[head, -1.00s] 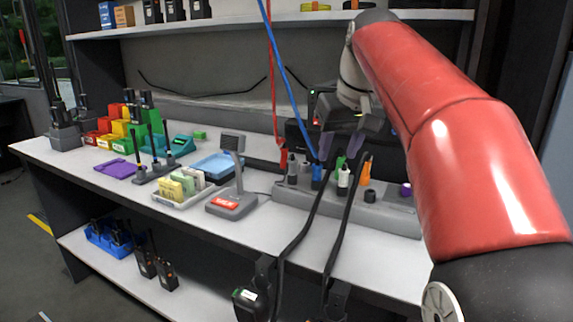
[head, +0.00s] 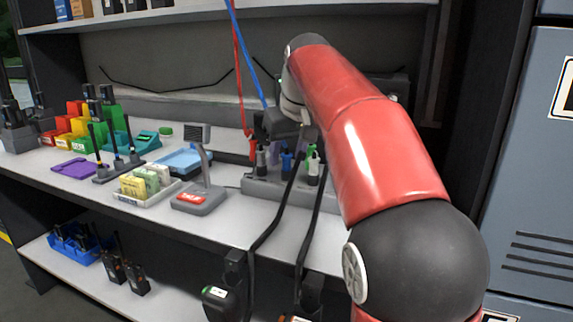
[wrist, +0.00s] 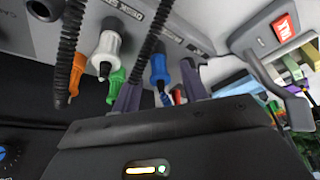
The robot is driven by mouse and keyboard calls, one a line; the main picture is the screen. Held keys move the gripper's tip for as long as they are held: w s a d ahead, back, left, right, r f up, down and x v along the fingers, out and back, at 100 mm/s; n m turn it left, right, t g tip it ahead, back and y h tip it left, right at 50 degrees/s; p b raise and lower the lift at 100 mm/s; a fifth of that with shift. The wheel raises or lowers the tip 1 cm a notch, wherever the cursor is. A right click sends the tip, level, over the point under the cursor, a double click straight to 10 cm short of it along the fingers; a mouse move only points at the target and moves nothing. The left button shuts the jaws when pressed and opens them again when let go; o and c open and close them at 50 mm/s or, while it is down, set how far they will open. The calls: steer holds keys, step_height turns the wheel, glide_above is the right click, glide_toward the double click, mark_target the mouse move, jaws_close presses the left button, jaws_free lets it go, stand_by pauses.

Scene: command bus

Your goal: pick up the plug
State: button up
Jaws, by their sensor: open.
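The task does not say which plug; several coloured plugs stand in a grey dock (head: 252,186) on the bench. In the head view I see a blue plug (head: 286,161), a white plug (head: 313,170), a green plug (head: 310,151) and a dark plug (head: 261,160). My gripper (wrist: 160,92) is open and empty in the wrist view. The blue plug (wrist: 159,72) shows between its two purple-grey fingers; contact cannot be told. My arm hides the dock's right part.
Black cables (head: 272,215) hang over the bench front. A blue cord (head: 250,58) and a red cord (head: 241,70) hang down beside my gripper. A stand with a red label (head: 199,198) and a card tray (head: 148,198) are to the left. Grey lockers (head: 530,150) stand right.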

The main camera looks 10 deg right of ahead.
mark_target(288, 155)
steer(key=c, duration=0.8)
steer(key=shift+r, duration=0.1)
step_height(288, 155, up, 8)
steer(key=p, duration=0.3)
steer(key=shift+f, duration=0.25)
steer(key=shift+r, duration=1.2)
